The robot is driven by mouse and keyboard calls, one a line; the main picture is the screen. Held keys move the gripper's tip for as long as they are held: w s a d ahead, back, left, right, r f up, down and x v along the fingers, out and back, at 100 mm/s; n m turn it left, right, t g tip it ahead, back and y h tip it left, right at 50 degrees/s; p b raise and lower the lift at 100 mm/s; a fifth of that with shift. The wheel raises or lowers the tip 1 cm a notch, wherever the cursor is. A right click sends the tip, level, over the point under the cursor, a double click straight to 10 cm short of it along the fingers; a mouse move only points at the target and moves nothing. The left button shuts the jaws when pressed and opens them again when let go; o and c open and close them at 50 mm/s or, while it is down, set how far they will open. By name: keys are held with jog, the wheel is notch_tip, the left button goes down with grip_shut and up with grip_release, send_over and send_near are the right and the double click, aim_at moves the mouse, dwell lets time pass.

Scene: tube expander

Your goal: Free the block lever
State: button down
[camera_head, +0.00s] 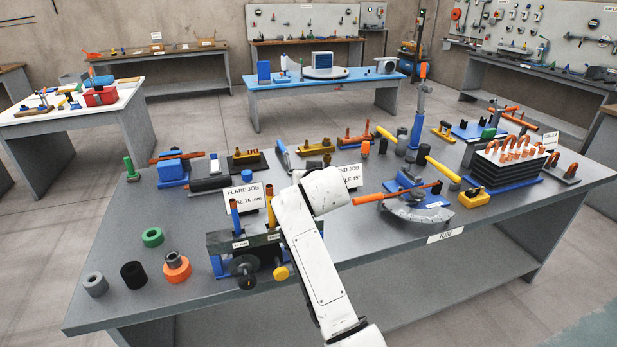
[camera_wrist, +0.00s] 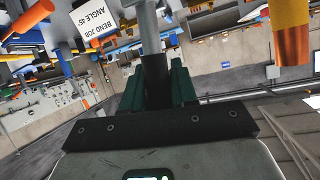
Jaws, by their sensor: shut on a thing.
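My white arm hides the block's right side and my gripper in the head view. In the wrist view my gripper (camera_wrist: 157,90) has its dark green fingers shut on a dark grip (camera_wrist: 155,72) with a grey rod (camera_wrist: 149,22) beyond it. I cannot tell surely whether this is the block lever.
Loose rings, green (camera_head: 152,237), black (camera_head: 133,274), grey (camera_head: 95,284) and orange (camera_head: 176,267), lie left of the block. A FLARE JOB card (camera_head: 247,200) stands behind it. The bender (camera_head: 415,212) with its orange handle is to the right.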

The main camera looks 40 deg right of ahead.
jog(key=shift+a, duration=0.1)
jog(key=c, duration=1)
grip_release()
jog(key=shift+o, duration=0.2)
jog(key=b+v, duration=0.1)
jog(key=v, duration=0.9)
jog(key=shift+s+a, duration=0.15)
jog(key=shift+s, duration=0.15)
jog(key=shift+r, duration=0.1)
jog(key=s+a+f+n+g+y, duration=0.1)
jog(key=s+f+g, duration=0.1)
jog(key=s+f, duration=0.6)
jog(key=s+a+f+n+g+y, duration=0.1)
jog(key=s+f+n+g, duration=0.15)
jog(key=s+f, duration=0.6)
jog(key=s+a+f+g+y, duration=0.1)
jog(key=s+f+g, duration=0.1)
jog(key=s+f, duration=0.2)
jog(key=s+a+f+n+g+y, duration=0.1)
jog(key=s+f, duration=0.4)
jog(key=s, duration=0.6)
jog(key=s+a+f+n+g+y, duration=0.1)
jog(key=s+a+f+g, duration=0.2)
jog(key=s, duration=0.4)
jog(key=shift+s+a+f, duration=0.2)
jog(key=shift+s+f, duration=0.15)
jog(key=shift+f, duration=0.55)
